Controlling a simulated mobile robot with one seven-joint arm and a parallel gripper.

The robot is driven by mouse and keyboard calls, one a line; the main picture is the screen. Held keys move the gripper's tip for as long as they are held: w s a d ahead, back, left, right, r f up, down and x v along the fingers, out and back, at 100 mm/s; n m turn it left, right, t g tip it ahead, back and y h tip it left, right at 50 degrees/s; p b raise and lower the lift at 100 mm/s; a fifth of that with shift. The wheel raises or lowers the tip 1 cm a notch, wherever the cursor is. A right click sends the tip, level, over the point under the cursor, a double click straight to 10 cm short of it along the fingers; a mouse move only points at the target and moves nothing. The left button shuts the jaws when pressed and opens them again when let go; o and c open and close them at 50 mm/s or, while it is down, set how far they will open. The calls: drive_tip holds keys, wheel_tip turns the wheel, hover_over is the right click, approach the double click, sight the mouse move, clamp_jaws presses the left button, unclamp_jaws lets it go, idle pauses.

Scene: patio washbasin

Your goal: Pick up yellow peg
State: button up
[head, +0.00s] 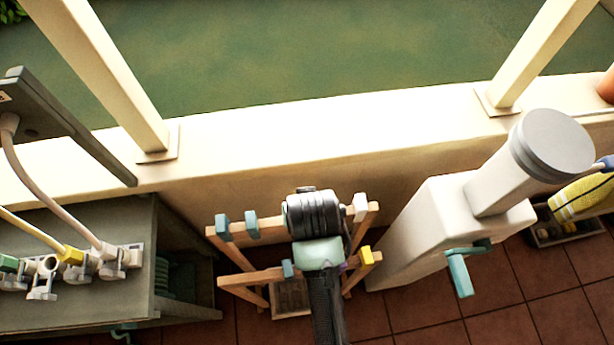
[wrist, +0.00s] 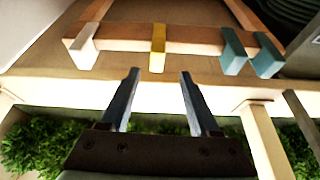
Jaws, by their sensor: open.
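In the wrist view a yellow peg (wrist: 158,47) sits on a wooden bar between a white peg (wrist: 84,46) on its left and two blue pegs (wrist: 233,50) on its right. My gripper (wrist: 160,74) is open and empty, its two fingers pointing at the bar. The yellow peg lies just beyond the fingertips, in line with the gap and apart from them. In the head view my wrist covers this part of the back bar and hides that peg and the fingertips. Another yellow peg (head: 366,256) shows on the front bar there, right of my arm.
The wooden rack (head: 250,277) stands by a low cream wall (head: 300,138). A grey bench (head: 110,225) with taps is at left. A white post with a teal crank (head: 459,273) is close on the right. Other blue pegs (head: 237,226) and a white peg (head: 360,207) flank my wrist.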

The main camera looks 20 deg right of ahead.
drive_tip(key=shift+d+p+x, duration=0.2)
drive_tip(key=shift+p+x, duration=0.5)
drive_tip(key=shift+x, duration=2.6)
drive_tip(key=shift+s, duration=0.25)
clamp_jaws()
